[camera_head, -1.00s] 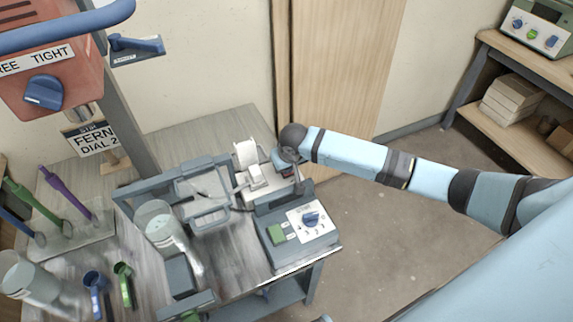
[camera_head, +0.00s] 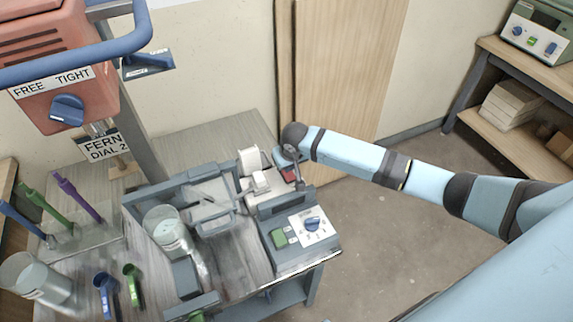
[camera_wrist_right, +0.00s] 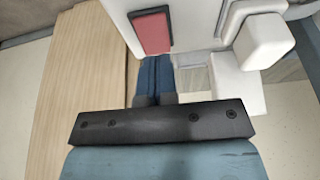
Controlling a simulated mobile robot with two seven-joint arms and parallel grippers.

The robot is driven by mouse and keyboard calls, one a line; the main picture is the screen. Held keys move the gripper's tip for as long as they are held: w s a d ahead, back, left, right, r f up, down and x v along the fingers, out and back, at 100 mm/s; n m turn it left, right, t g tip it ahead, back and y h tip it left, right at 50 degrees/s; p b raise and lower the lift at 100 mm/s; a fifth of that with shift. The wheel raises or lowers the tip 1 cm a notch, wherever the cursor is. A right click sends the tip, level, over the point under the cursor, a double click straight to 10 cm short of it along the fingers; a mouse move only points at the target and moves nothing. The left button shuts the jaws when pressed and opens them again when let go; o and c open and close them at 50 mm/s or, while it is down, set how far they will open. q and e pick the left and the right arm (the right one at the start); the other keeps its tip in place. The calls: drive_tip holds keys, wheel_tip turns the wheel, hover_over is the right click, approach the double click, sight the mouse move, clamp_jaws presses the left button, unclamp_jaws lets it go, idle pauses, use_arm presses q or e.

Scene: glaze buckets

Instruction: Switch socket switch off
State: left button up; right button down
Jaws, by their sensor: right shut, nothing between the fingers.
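The socket switch is a red rocker (camera_head: 290,174) on a white socket box (camera_head: 262,187) at the back right of the bench. It also shows large in the right wrist view (camera_wrist_right: 152,32), set in the white box face. A white plug-like block (camera_wrist_right: 263,40) sticks out beside it. My right gripper (camera_head: 291,155) is just behind the red rocker in the head view. In the wrist view its blue fingers (camera_wrist_right: 154,78) are together and empty, just below the rocker. I cannot tell whether they touch it. My left gripper is not in view.
In front of the socket stands a grey control box (camera_head: 299,238) with a green button and blue dial. Left of it are a grey frame (camera_head: 150,192), a clear bucket (camera_head: 165,230) and coloured tools. A wooden panel (camera_head: 335,90) stands behind. Open floor lies to the right.

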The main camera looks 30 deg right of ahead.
drive_tip(key=shift+w+p+v, duration=0.2)
drive_tip(key=shift+p+v, duration=0.55)
drive_tip(key=shift+v, duration=0.5)
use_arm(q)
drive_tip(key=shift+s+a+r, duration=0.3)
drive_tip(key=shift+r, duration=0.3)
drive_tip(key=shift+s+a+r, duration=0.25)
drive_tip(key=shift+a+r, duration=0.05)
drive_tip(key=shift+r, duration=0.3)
use_arm(e)
drive_tip(key=s+r, duration=0.5)
drive_tip(key=r, duration=0.3)
drive_tip(key=shift+s+a, duration=0.2)
drive_tip(key=shift+s, duration=0.05)
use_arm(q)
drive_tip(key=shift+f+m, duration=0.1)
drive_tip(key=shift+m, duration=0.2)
use_arm(e)
drive_tip(key=shift+r, duration=0.1)
